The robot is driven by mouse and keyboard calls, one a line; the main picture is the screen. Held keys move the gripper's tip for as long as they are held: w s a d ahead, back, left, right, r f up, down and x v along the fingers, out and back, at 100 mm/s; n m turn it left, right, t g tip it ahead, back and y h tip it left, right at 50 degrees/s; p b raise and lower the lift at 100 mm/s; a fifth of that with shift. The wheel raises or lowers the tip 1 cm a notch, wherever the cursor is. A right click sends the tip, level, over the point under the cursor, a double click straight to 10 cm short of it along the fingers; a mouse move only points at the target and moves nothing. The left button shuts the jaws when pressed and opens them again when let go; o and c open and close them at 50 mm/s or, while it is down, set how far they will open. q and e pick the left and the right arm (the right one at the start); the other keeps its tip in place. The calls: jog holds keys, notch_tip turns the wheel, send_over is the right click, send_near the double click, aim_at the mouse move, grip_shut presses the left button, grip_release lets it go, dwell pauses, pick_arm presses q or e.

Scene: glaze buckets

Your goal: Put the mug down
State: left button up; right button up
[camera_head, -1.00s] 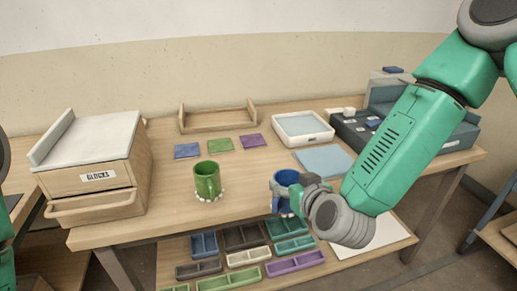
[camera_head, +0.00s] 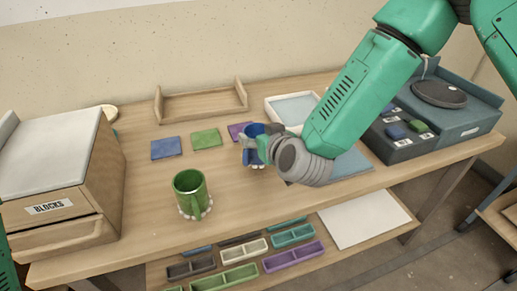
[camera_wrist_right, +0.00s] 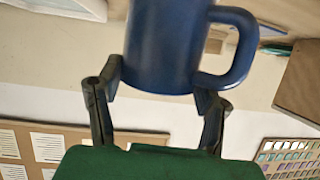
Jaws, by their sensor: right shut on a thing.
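My right gripper (camera_head: 262,148) is shut on a blue mug (camera_head: 250,156) near the middle of the table, just in front of the purple tile (camera_head: 236,129). The gripper hides part of the mug, which looks upright. I cannot tell whether its base touches the tabletop. In the right wrist view the blue mug (camera_wrist_right: 168,45) sits between the two dark fingers of the gripper (camera_wrist_right: 160,85), its handle to the right. A green mug (camera_head: 190,190) stands upright on the table to the left. My left gripper is out of view.
A blue tile (camera_head: 166,148) and a green tile (camera_head: 206,138) lie left of the purple one. Behind are a wooden tray (camera_head: 203,105) and a white tray (camera_head: 272,110). A drawer box (camera_head: 60,185) stands left. Bare tabletop (camera_head: 260,200) lies in front of the held mug.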

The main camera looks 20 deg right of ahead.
jog(key=shift+a+f, duration=0.15)
jog(key=shift+f, duration=1.7)
jog(key=shift+f+b, duration=0.1)
jog(key=shift+b, duration=0.25)
jog(key=o, duration=1.7)
